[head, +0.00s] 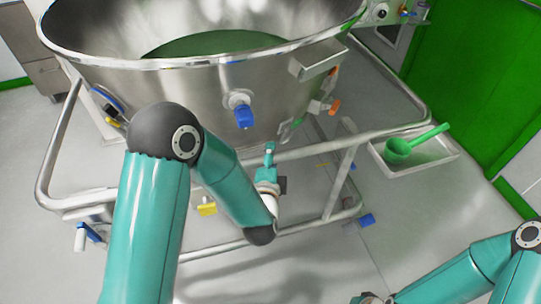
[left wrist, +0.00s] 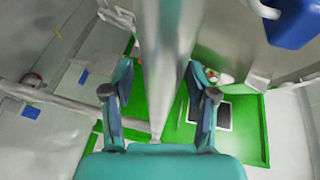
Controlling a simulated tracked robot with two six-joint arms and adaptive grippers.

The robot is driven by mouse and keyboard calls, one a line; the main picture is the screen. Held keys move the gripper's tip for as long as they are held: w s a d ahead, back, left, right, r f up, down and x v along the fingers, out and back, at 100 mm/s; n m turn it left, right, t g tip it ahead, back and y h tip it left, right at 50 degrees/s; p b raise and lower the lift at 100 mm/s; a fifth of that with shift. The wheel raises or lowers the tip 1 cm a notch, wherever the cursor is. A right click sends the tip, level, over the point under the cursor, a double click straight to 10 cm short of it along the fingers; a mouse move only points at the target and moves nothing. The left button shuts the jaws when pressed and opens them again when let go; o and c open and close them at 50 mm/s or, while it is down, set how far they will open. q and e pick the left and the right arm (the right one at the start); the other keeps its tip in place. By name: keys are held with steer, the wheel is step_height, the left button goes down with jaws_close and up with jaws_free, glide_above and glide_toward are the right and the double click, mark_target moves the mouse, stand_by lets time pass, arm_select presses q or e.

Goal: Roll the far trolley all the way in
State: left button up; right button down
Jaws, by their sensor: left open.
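A steel trolley with a tubular frame (head: 225,247) carries a big round steel bowl (head: 190,85); no other trolley shows. My left gripper (head: 269,150) is at the trolley's upper front rail (head: 340,144), below the bowl's blue-capped fitting (head: 244,116). In the left wrist view, the open fingers of my left gripper (left wrist: 160,76) stand on both sides of a steel bar (left wrist: 163,35). I cannot tell whether they touch it. My right arm shows at the lower right; its gripper is not in view.
A green scoop (head: 399,148) lies in a shallow steel tray (head: 440,157) to the right of the trolley. A green wall panel (head: 470,75) stands behind it. Blue and yellow pedals (head: 207,209) sit low on the frame. The grey floor in front is clear.

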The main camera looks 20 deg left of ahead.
arm_select(q)
steer(key=shift+d, duration=0.3)
jaws_close()
